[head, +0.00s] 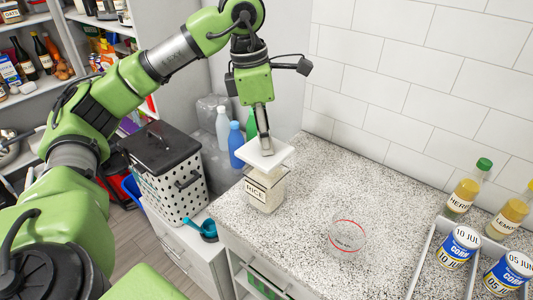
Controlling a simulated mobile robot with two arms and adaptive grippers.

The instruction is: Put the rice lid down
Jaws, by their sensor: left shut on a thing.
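The rice lid (263,156) is a white, square, flat piece. My left gripper (264,142) points down and is shut on the lid's top. The rice container (264,194) is a clear, square jar labelled RICE, with pale contents, standing upright on the speckled counter (310,185) near its left edge. The lid is over the container's top and looks slightly raised; its underside and any contact with the jar are hard to tell. My right gripper is not in view.
A clear round vessel with a red rim (347,237) is on the counter to the right. A tray (423,262) with cans stands at far right, near bottles (467,187). A dotted basket (172,185), teal scoop (203,229) and bottles (236,144) are left. The middle counter is clear.

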